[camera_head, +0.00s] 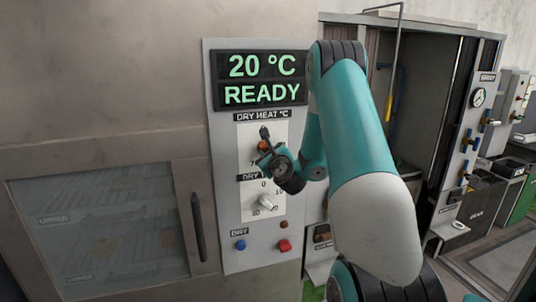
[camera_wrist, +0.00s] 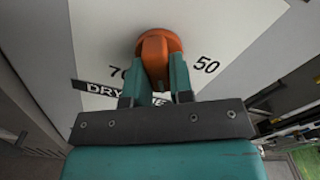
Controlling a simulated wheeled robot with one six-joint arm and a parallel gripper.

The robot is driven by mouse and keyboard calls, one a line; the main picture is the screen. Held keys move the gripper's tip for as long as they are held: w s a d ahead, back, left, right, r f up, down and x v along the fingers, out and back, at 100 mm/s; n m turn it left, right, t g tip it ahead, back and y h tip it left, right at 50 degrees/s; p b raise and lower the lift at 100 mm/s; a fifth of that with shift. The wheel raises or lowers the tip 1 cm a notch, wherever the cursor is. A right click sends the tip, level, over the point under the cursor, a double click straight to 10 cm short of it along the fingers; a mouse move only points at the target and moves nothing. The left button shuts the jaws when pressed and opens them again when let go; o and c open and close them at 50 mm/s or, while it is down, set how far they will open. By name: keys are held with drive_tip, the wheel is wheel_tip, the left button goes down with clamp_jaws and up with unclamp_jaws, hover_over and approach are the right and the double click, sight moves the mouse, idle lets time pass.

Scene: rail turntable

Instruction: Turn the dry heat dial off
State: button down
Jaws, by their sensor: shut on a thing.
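The dry heat dial (camera_wrist: 156,45) is an orange knob on a white plate, with 70 and 50 visible around it in the wrist view. In the head view the dial (camera_head: 263,146) shows only in part, under the DRY HEAT °C label, behind my gripper. My gripper (camera_wrist: 154,84) is shut on the orange dial, one finger on each side of it. The dial's pointer and most of its scale are hidden. The display (camera_head: 260,80) above reads 20 °C and READY.
Below is a white dry dial (camera_head: 265,203), then a blue button (camera_head: 240,245), a red button (camera_head: 284,246) and a small dark red lamp (camera_head: 283,224). A closed windowed door with a dark handle (camera_head: 199,227) is at left. An open cabinet (camera_head: 425,110) stands at right.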

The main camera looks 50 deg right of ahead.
drive_tip(key=n+b, duration=0.1)
drive_tip(key=n, duration=0.3)
drive_tip(key=shift+n, duration=0.4)
drive_tip(key=n+b, duration=0.2)
drive_tip(key=n, duration=0.1)
drive_tip(key=shift+n, duration=0.3)
drive_tip(key=n+b, duration=0.2)
drive_tip(key=n, duration=0.1)
drive_tip(key=shift+r+n, duration=0.1)
drive_tip(key=shift+n, duration=0.2)
drive_tip(key=n+b, duration=0.3)
drive_tip(key=b, duration=0.1)
drive_tip(key=shift+n, duration=0.3)
drive_tip(key=n+b, duration=0.4)
drive_tip(key=b, duration=0.2)
drive_tip(key=shift+n, duration=0.3)
drive_tip(key=n+b, duration=0.3)
drive_tip(key=b, duration=0.1)
drive_tip(key=shift+a+n+b, duration=0.1)
drive_tip(key=shift+n+b, duration=0.2)
drive_tip(key=shift+b, duration=0.05)
drive_tip(key=n+b, duration=0.4)
drive_tip(key=shift+r, duration=0.1)
drive_tip(key=shift+w+r+n+b, duration=0.1)
drive_tip(key=shift+n+b, duration=0.7)
drive_tip(key=shift+b, duration=0.15)
